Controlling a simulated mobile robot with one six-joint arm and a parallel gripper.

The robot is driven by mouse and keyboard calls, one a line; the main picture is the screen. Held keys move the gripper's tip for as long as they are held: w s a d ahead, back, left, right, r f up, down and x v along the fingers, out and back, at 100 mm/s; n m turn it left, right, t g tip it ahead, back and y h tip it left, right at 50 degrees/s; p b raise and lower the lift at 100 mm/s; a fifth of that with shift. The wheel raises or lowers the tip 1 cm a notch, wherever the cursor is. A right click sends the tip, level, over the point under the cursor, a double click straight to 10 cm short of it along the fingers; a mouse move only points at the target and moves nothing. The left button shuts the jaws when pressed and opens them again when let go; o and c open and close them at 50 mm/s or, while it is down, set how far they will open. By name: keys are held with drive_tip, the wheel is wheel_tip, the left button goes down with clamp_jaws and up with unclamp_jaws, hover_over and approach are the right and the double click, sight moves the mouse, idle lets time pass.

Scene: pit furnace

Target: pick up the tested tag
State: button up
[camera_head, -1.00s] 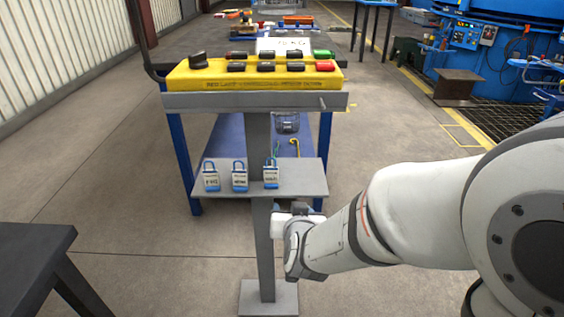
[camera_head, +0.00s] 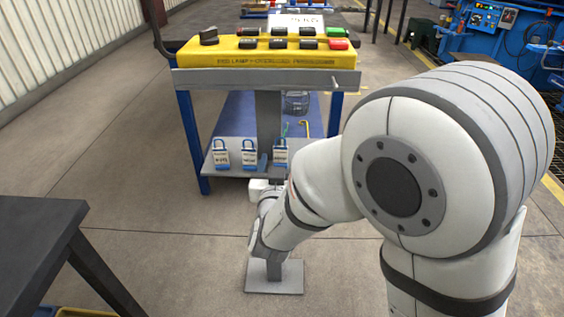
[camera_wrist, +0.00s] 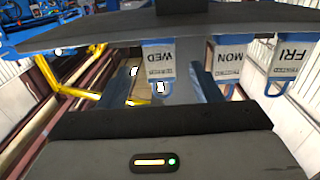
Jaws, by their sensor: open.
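Three padlock-shaped tags with blue bodies and white labels stand in a row on a small grey shelf (camera_head: 215,171): a left one (camera_head: 221,154), a middle one (camera_head: 249,155) and a right one (camera_head: 280,153). In the wrist view the upside-down labels read WED (camera_wrist: 160,58), MON (camera_wrist: 228,62) and FRI (camera_wrist: 292,55); their smaller print is too small to read. I cannot tell which is the tested tag. My gripper (camera_wrist: 166,88) is open and empty, its two fingers pointing toward the WED tag. In the head view my arm partly hides the gripper, low in front of the shelf.
A yellow control box (camera_head: 262,58) with several buttons sits above the shelf on a grey stand with a floor plate (camera_head: 288,283). A dark table (camera_head: 40,235) is at the left. The floor between is free.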

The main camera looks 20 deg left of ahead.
drive_tip(key=shift+w+a, duration=0.15)
drive_tip(key=shift+w, duration=0.65)
drive_tip(key=shift+c, duration=0.4)
drive_tip(key=c, duration=1)
drive_tip(key=shift+r, duration=0.1)
drive_tip(key=shift+s+r+p, duration=0.2)
drive_tip(key=shift+r+p, duration=0.25)
wheel_tip(320, 180, up, 7)
drive_tip(key=p, duration=0.3)
drive_tip(key=s+d+b, duration=0.1)
drive_tip(key=s+b, duration=0.2)
drive_tip(key=s, duration=0.3)
drive_tip(key=s+d+b, duration=0.2)
drive_tip(key=s+b, duration=0.1)
drive_tip(key=s, duration=0.3)
drive_tip(key=s+d+f+b, duration=0.1)
drive_tip(key=s+b, duration=0.3)
drive_tip(key=s, duration=0.3)
drive_tip(key=shift+d, duration=0.3)
